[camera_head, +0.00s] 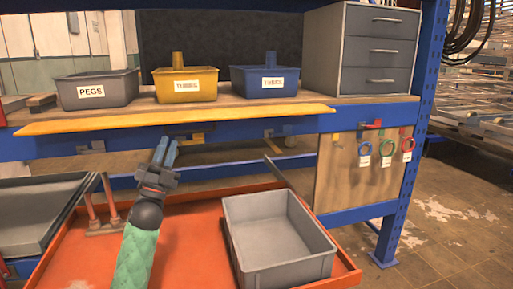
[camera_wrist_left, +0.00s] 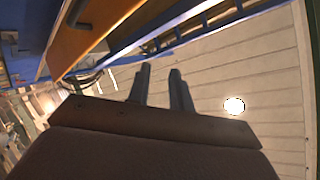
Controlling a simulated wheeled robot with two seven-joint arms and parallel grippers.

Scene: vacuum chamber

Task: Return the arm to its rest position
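My left gripper (camera_head: 166,150) is raised in front of the bench's front edge, above the orange tray, with its fingers pointing up. In the left wrist view the two dark fingers (camera_wrist_left: 160,85) stand apart, with nothing between them. The green-sleeved forearm (camera_head: 138,258) is mine and comes in from the bottom. My right arm and gripper are not in view.
The wooden shelf (camera_head: 180,121) just behind my gripper holds a grey PEGS bin (camera_head: 96,91), a yellow bin (camera_head: 187,85), a blue bin (camera_head: 264,83) and a grey drawer unit (camera_head: 360,50). An empty grey bin (camera_head: 278,240) stands in the orange tray (camera_head: 190,240). A blue post (camera_head: 405,160) is at right.

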